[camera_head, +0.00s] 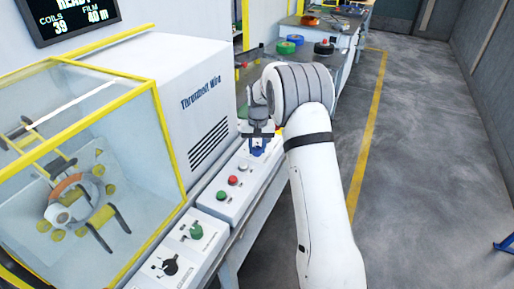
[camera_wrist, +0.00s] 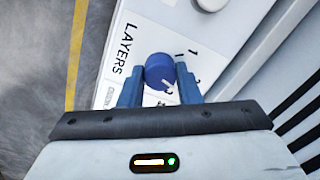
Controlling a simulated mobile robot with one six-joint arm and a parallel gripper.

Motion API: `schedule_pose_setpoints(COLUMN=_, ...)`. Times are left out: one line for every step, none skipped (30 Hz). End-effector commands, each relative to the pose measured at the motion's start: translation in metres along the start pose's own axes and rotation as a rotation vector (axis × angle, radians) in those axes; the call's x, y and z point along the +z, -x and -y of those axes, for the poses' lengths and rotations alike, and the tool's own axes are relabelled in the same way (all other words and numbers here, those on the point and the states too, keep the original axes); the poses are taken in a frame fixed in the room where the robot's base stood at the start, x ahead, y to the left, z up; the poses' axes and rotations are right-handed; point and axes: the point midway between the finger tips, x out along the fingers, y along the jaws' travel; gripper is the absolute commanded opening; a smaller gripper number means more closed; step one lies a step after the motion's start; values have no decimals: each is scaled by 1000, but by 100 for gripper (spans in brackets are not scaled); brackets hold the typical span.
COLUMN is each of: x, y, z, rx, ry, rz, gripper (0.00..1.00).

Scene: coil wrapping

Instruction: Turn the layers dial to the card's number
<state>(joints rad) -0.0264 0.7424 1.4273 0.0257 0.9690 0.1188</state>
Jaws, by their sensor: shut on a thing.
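The layers dial is a round blue knob (camera_wrist: 159,72) on a white panel, beside the printed word LAYERS. A 1 and a tick show near it; a white mark shows at its lower edge, too small to read surely. In the head view blue shows at the panel's far part (camera_head: 257,151), under my gripper (camera_head: 258,139). In the wrist view my gripper (camera_wrist: 160,86) is shut on the dial, one blue finger on each side. My fingers hide part of the scale. I cannot make out the card's number in either view.
A red button (camera_head: 232,180) and other controls sit nearer on the same white panel. A green knob (camera_head: 196,231) and a black knob (camera_head: 170,267) stand on nearer panels. The white machine housing (camera_head: 190,90) rises at the left.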

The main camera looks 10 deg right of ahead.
Motion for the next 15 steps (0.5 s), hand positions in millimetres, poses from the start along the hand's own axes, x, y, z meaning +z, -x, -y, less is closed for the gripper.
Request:
schedule_pose_setpoints(x=0, y=0, z=0, rx=0, ry=-44, rz=0, gripper=8)
schedule_pose_setpoints(x=0, y=0, z=0, rx=0, ry=-73, rz=-1, gripper=8)
schedule_pose_setpoints(x=0, y=0, z=0, rx=0, ry=-111, rz=-2, gripper=8)
schedule_pose_setpoints(x=0, y=0, z=0, rx=0, ry=-139, rz=-2, gripper=8)
schedule_pose_setpoints(x=0, y=0, z=-1, rx=0, ry=-167, rz=-3, gripper=8)
schedule_pose_setpoints(x=0, y=0, z=-1, rx=0, ry=-206, rz=-4, gripper=8)
schedule_pose_setpoints(x=0, y=0, z=-1, rx=0, ry=-234, rz=-4, gripper=8)
schedule_pose_setpoints(x=1, y=0, z=-1, rx=0, ry=-262, rz=-5, gripper=8)
schedule_pose_setpoints(x=1, y=0, z=-1, rx=0, ry=-300, rz=-5, gripper=8)
schedule_pose_setpoints(x=1, y=0, z=-1, rx=0, ry=-328, rz=-6, gripper=8)
schedule_pose_setpoints(x=1, y=0, z=-1, rx=0, ry=-356, rz=-6, gripper=8)
schedule_pose_setpoints(x=1, y=0, z=-1, rx=0, ry=-392, rz=-7, gripper=8)
schedule_pose_setpoints(x=1, y=0, z=-1, rx=0, ry=-419, rz=-8, gripper=8)
schedule_pose_setpoints(x=1, y=0, z=-1, rx=0, ry=-445, rz=-8, gripper=8)
schedule_pose_setpoints(x=1, y=0, z=-1, rx=0, ry=-479, rz=-9, gripper=8)
